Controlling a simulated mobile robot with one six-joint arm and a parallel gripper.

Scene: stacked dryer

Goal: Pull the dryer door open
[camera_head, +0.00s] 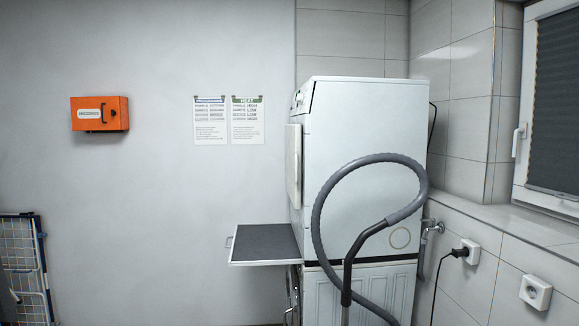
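The white dryer (365,130) stands on top of another white machine (385,290) in the right half of the head view. I see it mostly from its side. Its front faces left and is seen nearly edge-on. The dryer door (293,165) is a pale panel on that front. It stands out slightly from the body and looks closed, though the steep angle makes this hard to judge. Its handle cannot be made out. My gripper is not in view.
A dark-topped pull-out shelf (265,241) juts left below the door. A grey hose (320,215) loops before the dryer's side. An orange box (100,114) hangs on the wall. A folded drying rack (24,265) stands far left. Open room lies left of the shelf.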

